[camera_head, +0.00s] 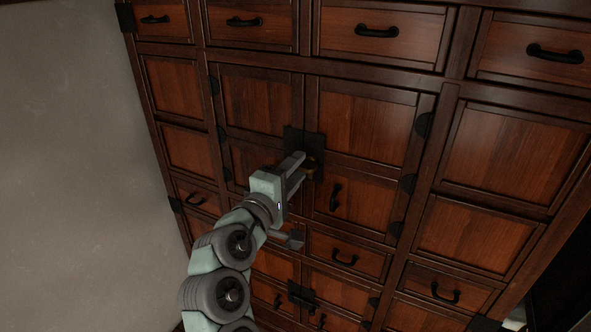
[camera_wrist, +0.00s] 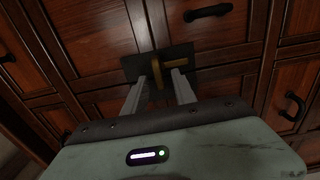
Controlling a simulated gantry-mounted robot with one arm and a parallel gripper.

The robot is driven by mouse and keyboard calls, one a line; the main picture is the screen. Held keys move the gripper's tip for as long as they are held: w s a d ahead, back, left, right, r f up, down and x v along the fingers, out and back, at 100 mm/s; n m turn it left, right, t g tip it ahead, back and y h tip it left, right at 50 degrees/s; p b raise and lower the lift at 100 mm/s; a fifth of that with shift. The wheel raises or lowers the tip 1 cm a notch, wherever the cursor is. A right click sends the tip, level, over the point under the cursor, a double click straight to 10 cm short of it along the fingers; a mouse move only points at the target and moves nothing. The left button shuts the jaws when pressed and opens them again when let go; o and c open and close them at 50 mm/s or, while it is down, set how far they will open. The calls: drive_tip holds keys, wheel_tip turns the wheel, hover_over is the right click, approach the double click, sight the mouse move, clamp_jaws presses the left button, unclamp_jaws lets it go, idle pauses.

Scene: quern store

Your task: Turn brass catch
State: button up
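The brass catch (camera_wrist: 157,73) sits on a black plate (camera_wrist: 185,51) at the meeting edge of two dark wooden cabinet doors. In the wrist view an upright brass part lies between my finger ends, and a short bar reaches right above the right finger. In the head view only a little of the catch (camera_head: 311,171) shows past my fingers, on the black plate (camera_head: 316,145). My gripper (camera_wrist: 160,80) is open, its fingers spread on either side of the catch with gaps visible. In the head view my gripper (camera_head: 298,167) reaches the plate. Contact cannot be told.
Black hinges (camera_head: 424,125) edge the right door. A bare grey wall (camera_head: 70,150) stands at left.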

drive_tip(key=b+v, duration=0.3)
drive_tip(key=v, duration=0.7)
drive_tip(key=shift+s+a, duration=0.2)
drive_tip(key=shift+s, duration=0.15)
